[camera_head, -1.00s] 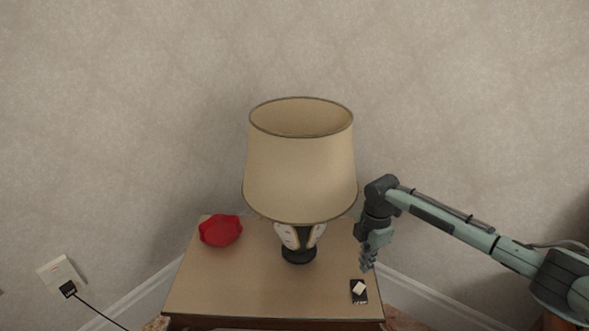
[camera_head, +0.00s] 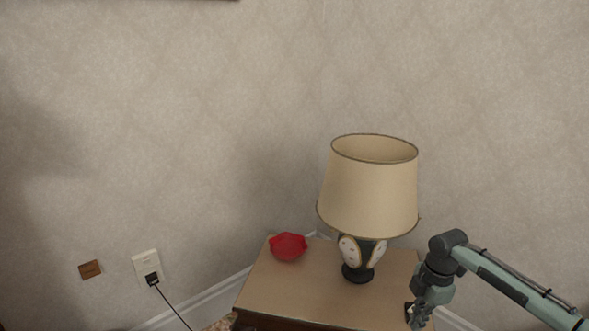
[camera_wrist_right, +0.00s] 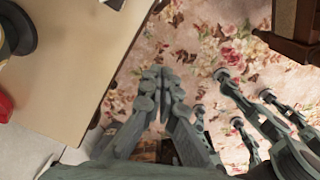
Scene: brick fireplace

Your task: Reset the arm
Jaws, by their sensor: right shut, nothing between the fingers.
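My right arm comes in from the right in the head view. Its gripper (camera_head: 416,317) points down at the right front part of the small table (camera_head: 290,290). The fingers are shut with nothing between them. In the right wrist view the fingertips (camera_wrist_right: 157,73) meet over flowered carpet, beside the table edge. My left gripper does not show in the head view.
A lamp (camera_head: 370,190) with a cream shade stands on the table, left of my right gripper. A red bowl (camera_head: 288,246) sits at the table's back left. A wall socket (camera_head: 147,266) with a plugged cord is further left. Flowered carpet (camera_wrist_right: 190,45) lies beside the table.

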